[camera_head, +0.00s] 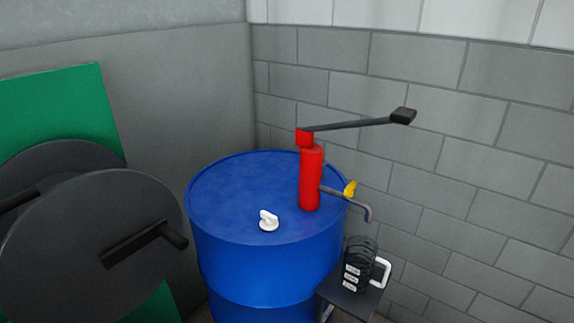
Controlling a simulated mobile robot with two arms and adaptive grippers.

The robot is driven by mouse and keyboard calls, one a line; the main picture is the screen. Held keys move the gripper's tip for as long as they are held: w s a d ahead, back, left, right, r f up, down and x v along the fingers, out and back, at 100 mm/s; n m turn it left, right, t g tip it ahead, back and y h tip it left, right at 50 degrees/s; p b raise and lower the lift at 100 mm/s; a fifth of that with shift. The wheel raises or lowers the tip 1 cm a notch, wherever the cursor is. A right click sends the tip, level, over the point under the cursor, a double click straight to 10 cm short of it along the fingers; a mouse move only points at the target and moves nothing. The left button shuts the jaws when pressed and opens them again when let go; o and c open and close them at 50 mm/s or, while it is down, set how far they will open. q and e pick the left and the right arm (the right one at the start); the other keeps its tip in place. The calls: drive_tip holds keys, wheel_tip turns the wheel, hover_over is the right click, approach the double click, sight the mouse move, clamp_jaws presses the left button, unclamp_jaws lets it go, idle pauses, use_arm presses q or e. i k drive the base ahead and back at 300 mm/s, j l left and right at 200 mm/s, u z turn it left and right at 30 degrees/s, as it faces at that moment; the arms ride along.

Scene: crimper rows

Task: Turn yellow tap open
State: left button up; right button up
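The yellow tap (350,188) is a small handle on the grey curved spout (366,209). The spout comes out of the right side of the red pump (310,180), which stands upright on the blue barrel (230,192). The tap is too small to tell its exact turn position. Neither of my grippers shows in the head view.
A long dark pump lever (355,124) reaches right above the tap. A white cap (268,220) sits on the barrel top. A black jug-like container (358,262) stands on a small dark stand below the spout. Dark discs with handles (85,250) fill the left. A block wall is behind.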

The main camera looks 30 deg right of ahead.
sight(349, 191)
drive_tip(key=z, duration=1.4)
